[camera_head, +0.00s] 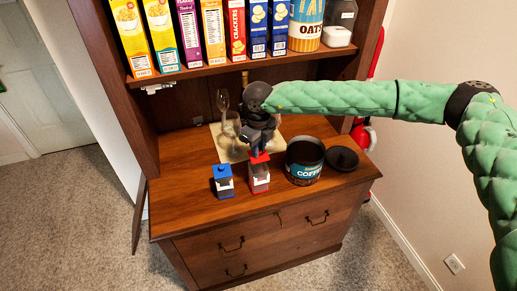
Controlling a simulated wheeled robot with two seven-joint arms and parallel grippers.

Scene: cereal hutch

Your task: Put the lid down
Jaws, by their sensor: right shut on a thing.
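My right gripper (259,152) points down over the hutch counter, shut on a small red lid (259,159). The lid is just above or at the back rim of a small red and white canister (259,184); I cannot tell whether they touch. The canister's top looks open. A matching blue and white canister (224,188) with its blue lid on stands to its left. My left gripper is not in view.
A coffee can (304,168) without its lid stands right of the red canister, and a black lid (342,158) lies beside it. Clear glasses (232,124) stand on a light mat (225,148) behind. The shelf above holds cereal boxes (160,32). The front counter strip is clear.

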